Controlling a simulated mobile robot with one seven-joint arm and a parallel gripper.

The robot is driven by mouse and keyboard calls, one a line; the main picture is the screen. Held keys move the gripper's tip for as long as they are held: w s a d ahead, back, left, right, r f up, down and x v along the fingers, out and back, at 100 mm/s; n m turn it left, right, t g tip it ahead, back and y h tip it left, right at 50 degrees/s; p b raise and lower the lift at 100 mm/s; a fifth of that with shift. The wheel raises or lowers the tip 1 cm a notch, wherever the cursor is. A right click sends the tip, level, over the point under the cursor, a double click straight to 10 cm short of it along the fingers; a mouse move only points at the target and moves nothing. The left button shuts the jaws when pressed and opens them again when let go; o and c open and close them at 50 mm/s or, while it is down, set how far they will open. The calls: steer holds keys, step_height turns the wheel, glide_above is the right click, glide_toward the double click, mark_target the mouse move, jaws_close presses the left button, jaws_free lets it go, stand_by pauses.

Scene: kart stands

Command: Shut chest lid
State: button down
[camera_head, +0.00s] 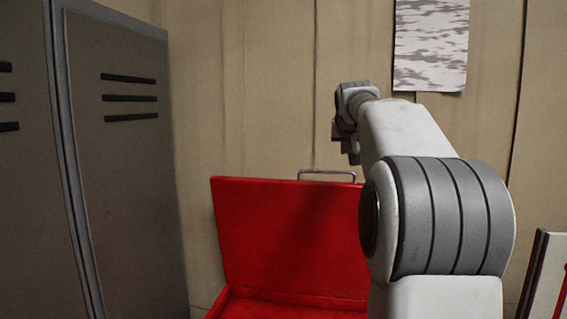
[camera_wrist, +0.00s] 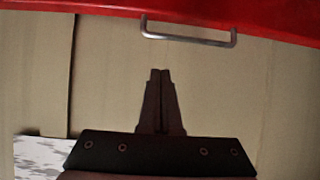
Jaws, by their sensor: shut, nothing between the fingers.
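The red chest lid (camera_head: 275,230) stands open and upright in front of the wall in the head view. Its grey metal handle (camera_head: 327,174) sits on the lid's top edge. A strip of the chest body (camera_head: 265,304) shows at the bottom of that view; the rest is cut off. In the wrist view the lid (camera_wrist: 270,15) crosses the top, with the handle (camera_wrist: 190,40) sticking out from its edge. My gripper (camera_wrist: 160,72) is shut and empty, with its fingertips apart from the handle in the picture. In the head view my gripper (camera_head: 352,152) is above the lid's right part, and my arm hides the lid's right side.
Grey lockers (camera_head: 120,160) stand close on the left. A beige panelled wall (camera_head: 255,90) is behind the chest, with a camouflage-patterned sheet (camera_head: 431,45) on it. A white and dark panel (camera_head: 543,275) stands at the lower right.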

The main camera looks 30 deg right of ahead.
steer(key=d, duration=0.3)
steer(key=p, duration=0.3)
glide_above(351, 186)
steer(key=w, duration=0.1)
steer(key=shift+m, duration=0.3)
steer(key=f, duration=0.5)
steer(key=shift+d+f, duration=0.25)
steer(key=shift+d, duration=0.15)
steer(key=shift+s+a+f, duration=0.25)
steer(key=shift+s+a, duration=0.05)
steer(key=shift+s, duration=0.05)
steer(key=shift+f+b, duration=0.1)
steer(key=shift+b, duration=0.3)
